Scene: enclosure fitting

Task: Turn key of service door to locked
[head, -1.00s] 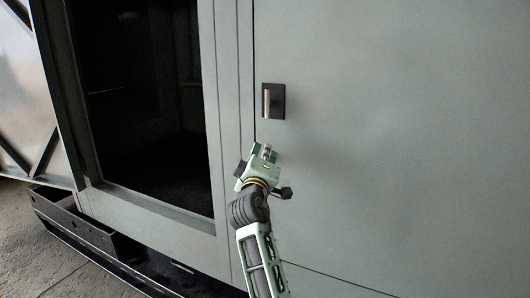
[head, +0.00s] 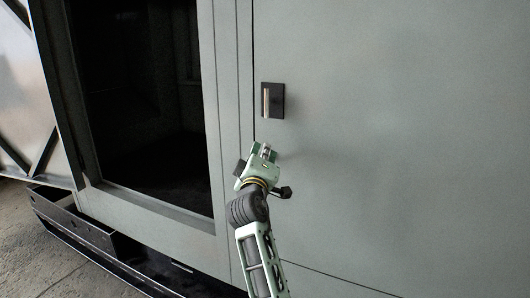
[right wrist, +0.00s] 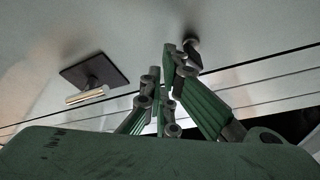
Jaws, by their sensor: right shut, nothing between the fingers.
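The service door (head: 400,150) is a flat grey panel, closed in its frame. Its black plate with a vertical silver handle (head: 272,101) is near the door's left edge, and the handle also shows in the right wrist view (right wrist: 92,78). A small dark round piece (right wrist: 192,46), which may be the key or its lock, is just beyond my fingertips in the right wrist view. My right gripper (head: 264,154) is shut and empty, below the handle and close to the door. Whether its fingers (right wrist: 172,62) touch the dark piece I cannot tell. My left gripper is out of view.
Left of the door is a dark opening (head: 145,100) in the grey enclosure. A black base rail (head: 75,228) runs along the bottom over a concrete floor (head: 40,270). The door face right of my arm is clear.

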